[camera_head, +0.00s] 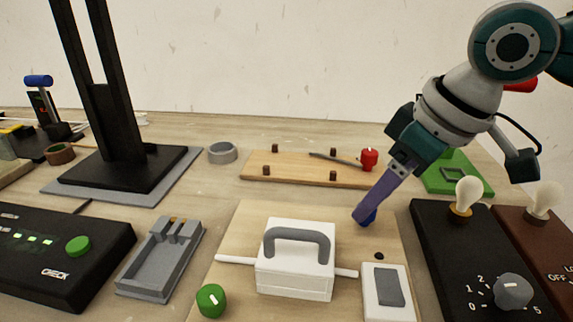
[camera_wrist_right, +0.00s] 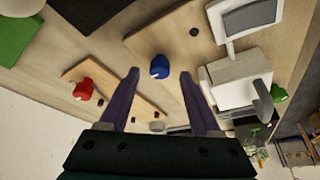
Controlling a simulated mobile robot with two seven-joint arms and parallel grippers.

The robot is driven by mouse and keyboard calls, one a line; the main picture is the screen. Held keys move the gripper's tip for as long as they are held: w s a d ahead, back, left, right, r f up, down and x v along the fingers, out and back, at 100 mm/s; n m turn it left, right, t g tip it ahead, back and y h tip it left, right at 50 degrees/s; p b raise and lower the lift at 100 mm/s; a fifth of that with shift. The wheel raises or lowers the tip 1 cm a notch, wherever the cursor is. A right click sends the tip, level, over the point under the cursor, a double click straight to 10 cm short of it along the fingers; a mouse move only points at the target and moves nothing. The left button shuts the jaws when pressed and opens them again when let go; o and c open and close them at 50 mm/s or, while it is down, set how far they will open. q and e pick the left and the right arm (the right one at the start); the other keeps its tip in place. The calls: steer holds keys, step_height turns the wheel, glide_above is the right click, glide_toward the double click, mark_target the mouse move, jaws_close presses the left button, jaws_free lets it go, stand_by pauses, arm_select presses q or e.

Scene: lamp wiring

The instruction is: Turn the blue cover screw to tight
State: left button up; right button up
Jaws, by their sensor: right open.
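The blue cover screw (camera_head: 371,217) is on the wooden board (camera_head: 240,225), behind and to the right of the white cover box (camera_head: 296,272) with its grey handle. In the head view it is partly hidden by my right gripper (camera_head: 362,214), which reaches down to it from the upper right. In the right wrist view the blue screw (camera_wrist_right: 159,67) shows between and slightly beyond the two purple fingertips of my open right gripper (camera_wrist_right: 160,76). The fingers do not visibly touch it. How tight the screw is cannot be told. My left gripper is not in view.
A green screw (camera_head: 211,300) stands at the board's front left, and a white switch (camera_head: 384,290) lies at its right. A dimmer box (camera_head: 440,260) with a bulb stands to the right. A wooden plank (camera_head: 300,170) with a red knob (camera_head: 369,159) lies behind.

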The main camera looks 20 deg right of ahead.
steer(key=shift+x, duration=0.75)
jaws_close()
